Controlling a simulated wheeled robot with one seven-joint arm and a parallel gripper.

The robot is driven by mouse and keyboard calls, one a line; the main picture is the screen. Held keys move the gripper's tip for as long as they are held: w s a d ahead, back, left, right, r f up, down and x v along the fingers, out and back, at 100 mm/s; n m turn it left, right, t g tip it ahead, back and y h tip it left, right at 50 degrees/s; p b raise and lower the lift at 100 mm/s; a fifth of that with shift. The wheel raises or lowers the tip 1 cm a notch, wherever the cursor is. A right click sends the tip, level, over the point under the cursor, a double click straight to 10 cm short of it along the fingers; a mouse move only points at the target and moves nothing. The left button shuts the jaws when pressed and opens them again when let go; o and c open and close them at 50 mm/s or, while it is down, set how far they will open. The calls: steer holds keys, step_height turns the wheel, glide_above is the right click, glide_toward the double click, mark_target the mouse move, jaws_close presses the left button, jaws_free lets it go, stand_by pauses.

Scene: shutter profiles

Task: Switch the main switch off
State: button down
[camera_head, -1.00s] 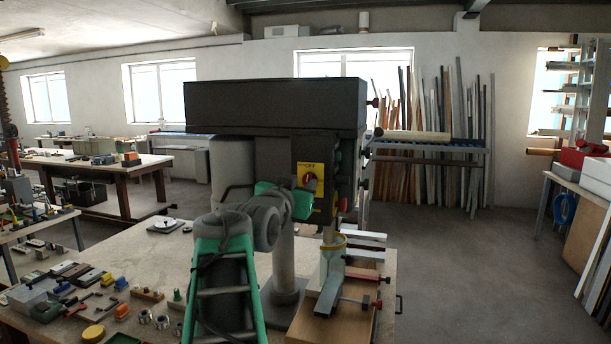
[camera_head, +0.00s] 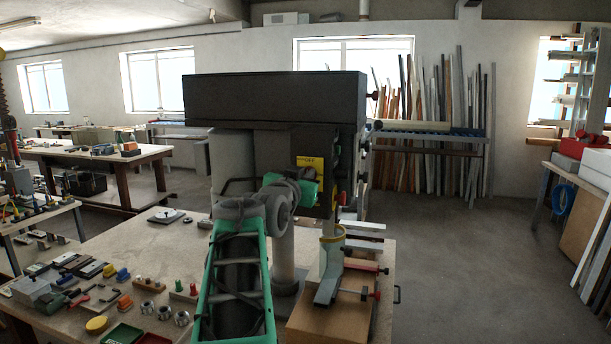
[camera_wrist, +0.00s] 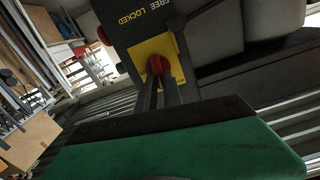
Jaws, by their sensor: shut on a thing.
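The main switch is a red knob (camera_wrist: 156,66) on a yellow plate (camera_wrist: 155,52) on the dark machine. In the wrist view my gripper (camera_wrist: 162,82) has its two grey fingers at the knob, shut on it. The knob's exact turn position is hard to tell, as the fingers cover part of it. In the head view the yellow plate (camera_head: 310,168) shows on the machine's front, and my green and grey arm covers the knob there.
The dark drilling machine (camera_head: 275,100) stands on a bench (camera_head: 160,245). A clamp or vise with red-tipped handles (camera_head: 330,275) sits below the plate on the right. Small tools and blocks lie at the front left of the bench. Lettering reading FREE LOCKED shows above the plate.

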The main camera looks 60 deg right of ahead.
stand_by(0.3)
steer(key=n+b, duration=0.2)
steer(key=b, duration=0.1)
steer(key=shift+w, duration=0.1)
steer(key=c, duration=1.5)
jaws_free()
steer(key=a+b, duration=0.1)
steer(key=a, duration=0.1)
steer(key=a+b, duration=0.1)
steer(key=a, duration=0.2)
steer(key=s+a+b, duration=0.1)
steer(key=a, duration=0.1)
steer(key=shift+s+a, duration=0.1)
steer(key=shift+a, duration=0.3)
